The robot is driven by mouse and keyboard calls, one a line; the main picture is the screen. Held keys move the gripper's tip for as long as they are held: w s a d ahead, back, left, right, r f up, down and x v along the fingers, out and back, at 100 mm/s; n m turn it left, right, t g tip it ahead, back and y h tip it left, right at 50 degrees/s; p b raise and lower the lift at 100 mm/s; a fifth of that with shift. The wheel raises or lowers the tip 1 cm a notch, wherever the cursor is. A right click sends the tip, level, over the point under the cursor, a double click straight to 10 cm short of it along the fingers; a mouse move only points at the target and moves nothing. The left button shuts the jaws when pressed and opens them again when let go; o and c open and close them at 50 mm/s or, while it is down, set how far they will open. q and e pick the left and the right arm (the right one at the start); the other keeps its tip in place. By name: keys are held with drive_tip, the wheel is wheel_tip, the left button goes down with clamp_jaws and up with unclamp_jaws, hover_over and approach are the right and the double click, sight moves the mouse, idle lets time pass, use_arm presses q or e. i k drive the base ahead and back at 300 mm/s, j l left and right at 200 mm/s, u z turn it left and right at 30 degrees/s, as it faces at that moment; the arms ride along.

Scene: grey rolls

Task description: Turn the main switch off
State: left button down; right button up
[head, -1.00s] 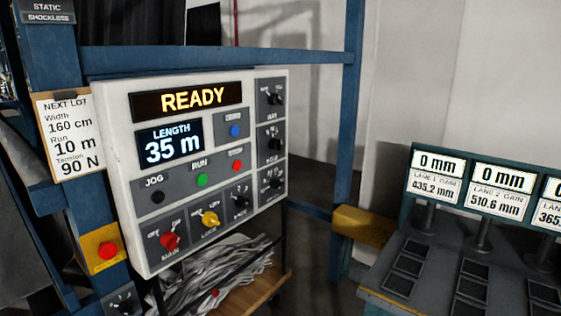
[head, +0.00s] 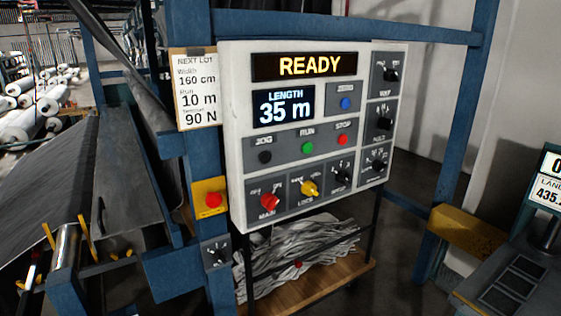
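The main switch is a red rotary knob (head: 269,202) at the lower left of the white control panel (head: 235,140), above the label MAIN. Its pointer looks tilted, but I cannot tell for certain which mark it points at. The panel's upper display (head: 304,66) reads READY, and the display below it (head: 284,107) reads LENGTH 35 m. Neither of my grippers is in view.
A yellow knob (head: 308,189) sits right of the red one. A red button on a yellow plate (head: 212,199) is left of the panel. A shelf with grey cloth (head: 300,260) stands below. A yellow block (head: 468,232) juts out at right. Rollers and dark fabric (head: 50,190) fill the left.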

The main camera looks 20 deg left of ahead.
sight(269, 201)
drive_tip(key=k+l+u, duration=0.15)
drive_tip(key=k, duration=0.3)
drive_tip(key=k+l+u, duration=0.15)
drive_tip(key=k, duration=0.3)
drive_tip(key=u, duration=2.45)
drive_tip(key=z, duration=2.25)
